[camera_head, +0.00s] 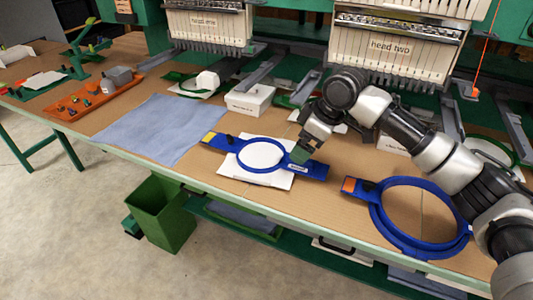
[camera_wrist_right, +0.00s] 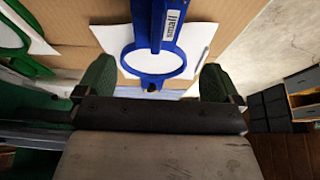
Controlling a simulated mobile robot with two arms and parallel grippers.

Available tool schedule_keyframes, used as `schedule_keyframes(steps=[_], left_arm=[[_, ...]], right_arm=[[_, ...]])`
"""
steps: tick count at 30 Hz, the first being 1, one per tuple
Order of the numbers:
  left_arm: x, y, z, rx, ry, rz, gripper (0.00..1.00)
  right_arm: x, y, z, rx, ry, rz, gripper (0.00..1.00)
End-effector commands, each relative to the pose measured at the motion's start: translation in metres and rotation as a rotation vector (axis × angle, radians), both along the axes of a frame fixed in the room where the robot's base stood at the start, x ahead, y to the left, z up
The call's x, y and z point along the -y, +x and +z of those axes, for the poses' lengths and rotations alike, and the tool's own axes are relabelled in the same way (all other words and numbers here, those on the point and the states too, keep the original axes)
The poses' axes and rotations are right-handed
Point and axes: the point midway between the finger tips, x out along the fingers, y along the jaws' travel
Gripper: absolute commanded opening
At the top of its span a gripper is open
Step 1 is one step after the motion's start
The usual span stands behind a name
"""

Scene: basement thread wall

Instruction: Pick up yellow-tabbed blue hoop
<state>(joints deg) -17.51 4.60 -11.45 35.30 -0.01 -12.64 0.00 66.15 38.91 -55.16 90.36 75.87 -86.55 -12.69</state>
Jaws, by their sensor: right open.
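The yellow-tabbed blue hoop (camera_head: 232,143) lies flat on white sheets on the brown worktop, its yellow tab at the left end. Its right arm carries a white label. In the right wrist view the hoop (camera_wrist_right: 155,72) shows its ring and a bar labelled "small". My right gripper (camera_head: 300,153) is over the hoop's right arm, close to it. In the wrist view the green fingers of this gripper (camera_wrist_right: 156,82) are spread wide, with the hoop seen between and beyond them. I cannot tell whether they touch it. My left gripper is out of view.
A larger blue hoop with an orange tab (camera_head: 378,213) lies to the right, beneath my arm. A blue cloth (camera_head: 155,128), an orange tray (camera_head: 78,107) and a white box (camera_head: 249,100) are to the left and behind. Embroidery heads (camera_head: 395,62) stand at the back. A green bin (camera_head: 163,215) is below.

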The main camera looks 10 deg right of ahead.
Motion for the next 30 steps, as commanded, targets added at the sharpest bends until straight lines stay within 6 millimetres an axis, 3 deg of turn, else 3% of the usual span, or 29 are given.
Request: schedule_keyframes(steps=[3,7,15,24,30], left_arm=[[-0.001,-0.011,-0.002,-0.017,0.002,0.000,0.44],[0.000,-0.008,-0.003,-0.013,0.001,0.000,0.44],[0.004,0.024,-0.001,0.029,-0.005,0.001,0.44],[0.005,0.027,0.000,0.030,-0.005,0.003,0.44],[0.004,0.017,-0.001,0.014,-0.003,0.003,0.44]], right_arm=[[-0.004,0.002,-0.010,0.001,0.001,0.001,0.96],[-0.006,0.006,-0.020,-0.001,0.000,0.000,0.96],[-0.017,0.016,-0.055,-0.001,-0.001,0.000,0.96],[-0.018,0.017,-0.060,0.002,0.000,0.001,0.96],[-0.018,0.017,-0.059,0.002,0.000,0.001,0.67]])
